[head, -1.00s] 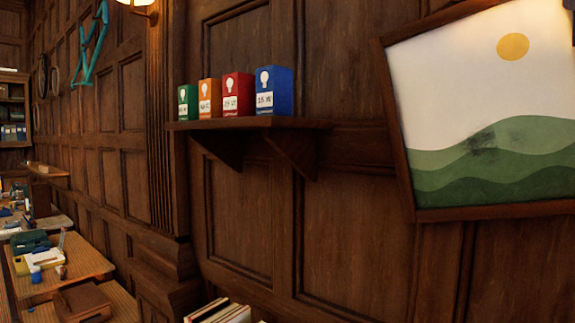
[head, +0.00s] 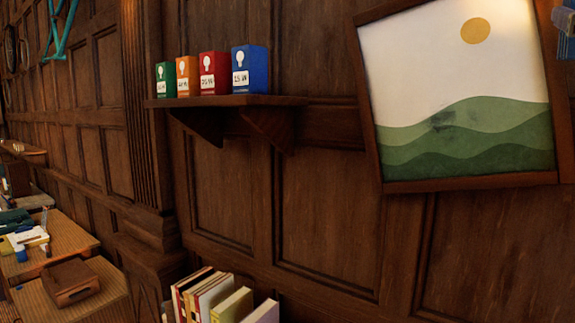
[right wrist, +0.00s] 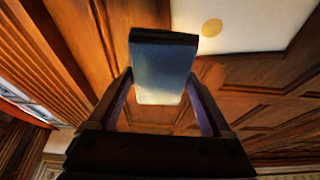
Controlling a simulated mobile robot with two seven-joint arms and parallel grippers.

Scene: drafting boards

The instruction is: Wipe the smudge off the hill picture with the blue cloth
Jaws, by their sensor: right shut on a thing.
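The hill picture (head: 463,75) hangs tilted on the wood wall at the right of the head view, with a yellow sun and green hills. A grey smudge (head: 440,122) lies on the upper hills, left of the middle. The blue cloth (right wrist: 160,65) is between the fingers of my right gripper (right wrist: 160,82), which is shut on it. In the head view, the blue cloth (head: 566,42) shows at the right edge, beside the picture's upper right corner. In the right wrist view, part of the picture (right wrist: 250,25) is behind the cloth. My left gripper is out of view.
A wall shelf (head: 225,101) with several coloured bulb boxes (head: 249,70) is left of the picture. Books (head: 215,295) stand below. Desks with small items (head: 70,282) are at the lower left. The wall below the picture is clear.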

